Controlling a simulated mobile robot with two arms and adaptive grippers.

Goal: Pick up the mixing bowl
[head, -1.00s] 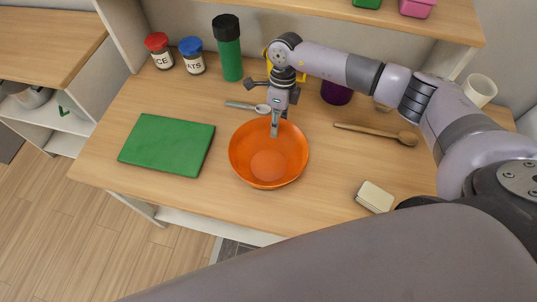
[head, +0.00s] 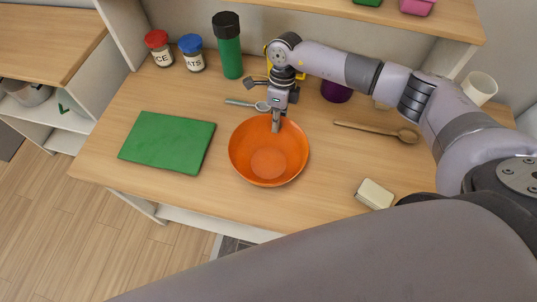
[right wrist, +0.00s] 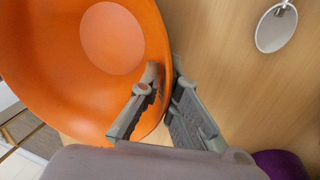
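The orange mixing bowl (head: 268,165) stands upright near the middle of the wooden counter, and it fills the upper left of the right wrist view (right wrist: 60,60). My right gripper (head: 275,127) is at the bowl's back rim, pointing down. In the right wrist view, its fingers (right wrist: 166,78) are on both sides of the rim, one inside the bowl and one outside. The fingertips have closed together on the rim wall. Whether the bowl's base touches the counter is hard to tell. My left gripper is not in view.
A green board (head: 167,143) lies left of the bowl. A metal spoon (head: 245,104) lies behind it and a wooden spoon (head: 380,131) to the right. A small pale block (head: 374,194) is at front right. A green bottle (head: 228,50) and jars stand behind; a shelf overhangs.

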